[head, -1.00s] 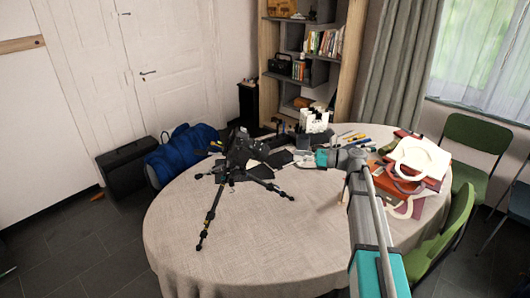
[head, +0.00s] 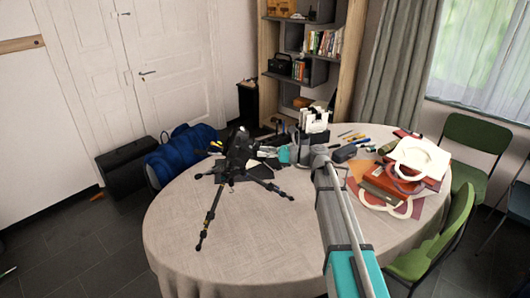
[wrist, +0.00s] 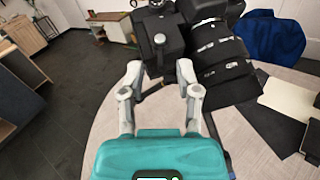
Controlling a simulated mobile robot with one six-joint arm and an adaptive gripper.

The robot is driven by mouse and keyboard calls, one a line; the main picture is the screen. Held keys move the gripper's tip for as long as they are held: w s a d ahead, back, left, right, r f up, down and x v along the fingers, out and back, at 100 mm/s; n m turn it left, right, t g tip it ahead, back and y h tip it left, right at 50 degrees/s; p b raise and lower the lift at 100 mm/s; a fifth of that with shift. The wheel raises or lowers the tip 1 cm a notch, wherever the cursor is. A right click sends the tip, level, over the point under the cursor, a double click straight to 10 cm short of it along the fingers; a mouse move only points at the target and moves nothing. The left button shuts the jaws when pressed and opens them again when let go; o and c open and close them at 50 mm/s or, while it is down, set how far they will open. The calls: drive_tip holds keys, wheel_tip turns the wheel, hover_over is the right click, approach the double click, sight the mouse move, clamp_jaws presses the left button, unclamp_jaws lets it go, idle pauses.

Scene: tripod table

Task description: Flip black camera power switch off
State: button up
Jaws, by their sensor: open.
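The black camera (head: 238,150) sits on a black tripod (head: 211,212) with spread legs on the round table. In the wrist view the camera (wrist: 170,45) is close up, with a wide ribbed barrel to its right. A small light round detail shows on its boxy part, but I cannot tell whether it is the power switch. My gripper (wrist: 160,74) is open, its two grey fingers apart at the near side of the camera body. Nothing is held between them. In the head view my gripper (head: 270,153) is just right of the camera; contact cannot be told.
The table (head: 265,245) has a pale cloth, clear at the front. Dark flat items lie beneath the camera. A blue bag (head: 183,150) is behind left.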

drive_tip(key=shift+a, duration=0.55)
